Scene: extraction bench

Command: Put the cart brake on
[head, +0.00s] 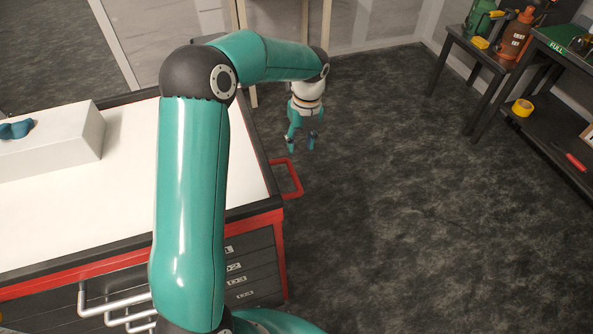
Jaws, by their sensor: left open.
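The cart (68,220) stands at the left, with a white top, dark and red edges and dark drawers with pale labels. A red handle loop (297,180) sticks out from its right side. I cannot make out a brake lever or the wheels. My left gripper (301,146) is open and empty, pointing down beyond the cart's right edge. In the picture it is just above the red loop and looks apart from it. My left arm crosses in front of the cart and hides part of its top and front. My right gripper is not in view.
A white box (55,148) with a teal item (16,130) lies on the cart top. Dark shelving (545,125) at the right holds bottles, yellow tape (522,108) and a red-handled tool (570,157). The dark floor (400,210) between is clear.

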